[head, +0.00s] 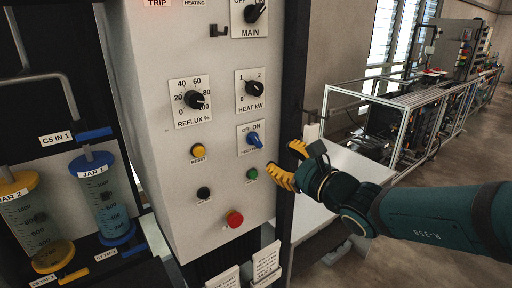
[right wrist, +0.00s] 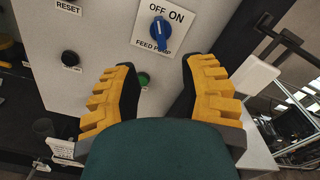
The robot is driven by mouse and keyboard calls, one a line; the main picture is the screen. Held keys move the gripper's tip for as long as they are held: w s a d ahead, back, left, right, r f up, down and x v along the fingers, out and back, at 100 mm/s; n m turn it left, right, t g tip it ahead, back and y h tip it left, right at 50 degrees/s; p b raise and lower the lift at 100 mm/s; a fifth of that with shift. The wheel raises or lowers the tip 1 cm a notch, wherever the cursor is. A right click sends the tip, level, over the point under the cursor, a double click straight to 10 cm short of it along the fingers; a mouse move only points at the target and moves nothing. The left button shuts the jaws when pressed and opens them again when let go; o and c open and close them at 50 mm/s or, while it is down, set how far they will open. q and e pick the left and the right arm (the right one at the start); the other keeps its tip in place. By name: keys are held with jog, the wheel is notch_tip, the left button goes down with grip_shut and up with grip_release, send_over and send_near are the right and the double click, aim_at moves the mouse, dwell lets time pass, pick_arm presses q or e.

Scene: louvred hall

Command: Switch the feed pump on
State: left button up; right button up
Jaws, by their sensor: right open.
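The feed pump switch (head: 255,141) is a blue knob on a white plate marked OFF and ON, low on the right side of the grey panel (head: 220,150). In the right wrist view the knob (right wrist: 158,32) has a white mark and points up and left, toward OFF. My right gripper (head: 281,157) is open and empty, just right of and below the knob. In the right wrist view its yellow fingers (right wrist: 157,66) stand apart, with the knob beyond and above their tips. I cannot tell that they touch anything. My left gripper is not in view.
A green button (head: 252,174) sits just below the switch, between the fingers in the right wrist view (right wrist: 143,79). A yellow reset button (head: 198,150), black button (head: 204,193) and red button (head: 235,218) are close by. A dark post (head: 292,90) borders the panel's right.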

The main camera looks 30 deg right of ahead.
aim_at(259, 142)
jog(key=w, duration=0.8)
jog(key=shift+w+a+r+b, duration=0.1)
jog(key=shift+a+r+b, duration=0.15)
jog(key=shift+a+b, duration=0.15)
jog(key=shift+w, duration=0.25)
jog(key=shift+w+b, duration=0.55)
jog(key=shift+w, duration=0.05)
